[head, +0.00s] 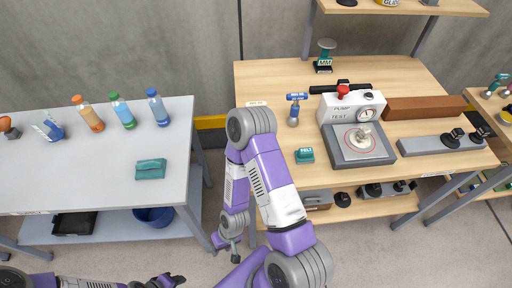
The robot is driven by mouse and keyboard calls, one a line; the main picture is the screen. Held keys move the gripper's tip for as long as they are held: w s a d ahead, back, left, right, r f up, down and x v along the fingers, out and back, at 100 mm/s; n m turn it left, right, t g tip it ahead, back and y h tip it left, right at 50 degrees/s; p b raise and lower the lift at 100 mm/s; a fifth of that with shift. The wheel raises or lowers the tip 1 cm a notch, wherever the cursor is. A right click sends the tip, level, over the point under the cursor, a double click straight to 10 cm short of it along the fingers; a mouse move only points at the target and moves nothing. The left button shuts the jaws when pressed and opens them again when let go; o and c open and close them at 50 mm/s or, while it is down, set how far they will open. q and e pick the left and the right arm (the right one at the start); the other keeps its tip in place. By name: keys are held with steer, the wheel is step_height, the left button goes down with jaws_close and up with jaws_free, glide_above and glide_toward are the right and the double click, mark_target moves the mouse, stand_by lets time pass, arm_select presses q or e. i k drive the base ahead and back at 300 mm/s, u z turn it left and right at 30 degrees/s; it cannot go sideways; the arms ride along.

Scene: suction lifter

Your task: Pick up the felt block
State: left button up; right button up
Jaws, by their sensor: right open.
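A small teal-green block (305,155) with white lettering that seems to read FELT lies on the wooden bench (270,85), near its front edge and left of the test device. My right gripper (233,250) hangs low in front of the bench, left of and below the block, apart from it; it is open and seems empty. My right arm rises to a high elbow between the two tables. My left gripper (168,281) is at the bottom edge, partly cut off; its finger state is unclear.
A pump test device (358,140) with a red knob and a blue-handled tool (295,108) stand near the block. A grey table (90,185) at left holds several bottles and a larger teal item (150,169). A blue bin (153,217) sits below.

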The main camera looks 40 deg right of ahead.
mark_target(303, 156)
steer(key=u, duration=1.6)
steer(key=k, duration=1.1)
steer(key=z, duration=1.7)
